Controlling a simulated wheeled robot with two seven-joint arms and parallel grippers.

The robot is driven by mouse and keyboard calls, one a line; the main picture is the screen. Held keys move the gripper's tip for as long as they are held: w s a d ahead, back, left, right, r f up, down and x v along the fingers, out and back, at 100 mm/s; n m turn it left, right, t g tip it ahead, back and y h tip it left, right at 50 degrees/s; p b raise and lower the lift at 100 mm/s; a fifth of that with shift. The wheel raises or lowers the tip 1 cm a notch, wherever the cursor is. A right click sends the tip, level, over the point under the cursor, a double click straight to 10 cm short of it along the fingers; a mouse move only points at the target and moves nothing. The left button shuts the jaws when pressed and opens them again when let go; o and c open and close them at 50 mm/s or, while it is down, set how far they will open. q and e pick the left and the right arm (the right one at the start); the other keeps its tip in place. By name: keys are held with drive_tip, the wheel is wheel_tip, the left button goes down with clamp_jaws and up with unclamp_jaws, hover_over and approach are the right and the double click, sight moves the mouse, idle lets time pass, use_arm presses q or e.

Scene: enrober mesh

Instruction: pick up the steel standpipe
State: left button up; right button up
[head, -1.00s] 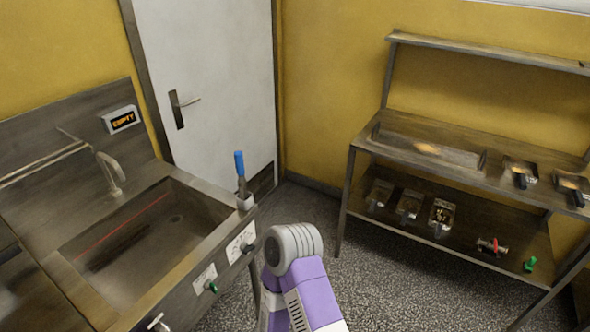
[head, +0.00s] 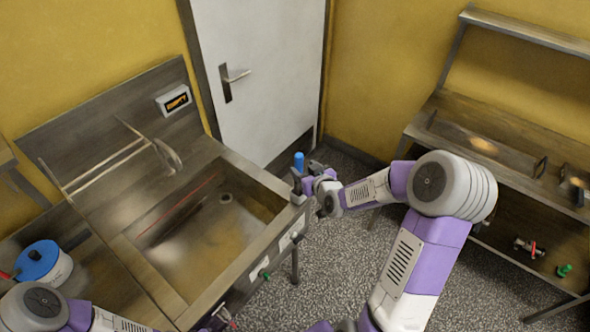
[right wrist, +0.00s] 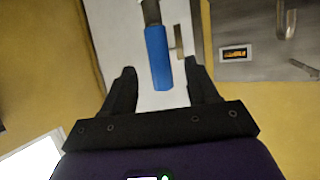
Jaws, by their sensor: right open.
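The steel standpipe, as far as I can tell, is the upright piece with a blue grip (head: 299,161) at the sink's front right corner. In the right wrist view its blue grip (right wrist: 157,55) lies between my fingers, with grey metal beyond it at the top edge. My right gripper (head: 306,173) is open around or just short of the grip; I cannot tell whether it touches. In the head view the gripper hides the lower part and its holder. My left arm shows at the bottom left; its gripper is not clearly seen.
The sink basin (head: 240,232) has a tap (head: 168,155) and a display (head: 175,100) behind it. A blue-lidded pot (head: 45,262) stands at left. A steel shelf unit (head: 470,112) stands at right, with a valve fitting (head: 530,247) low down. Speckled floor lies between.

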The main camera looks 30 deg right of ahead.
sight(297, 161)
drive_tip(key=shift+x, duration=0.8)
drive_tip(key=p+x, duration=0.1)
drive_tip(key=x, duration=0.4)
drive_tip(key=shift+w+r, duration=0.15)
clamp_jaws()
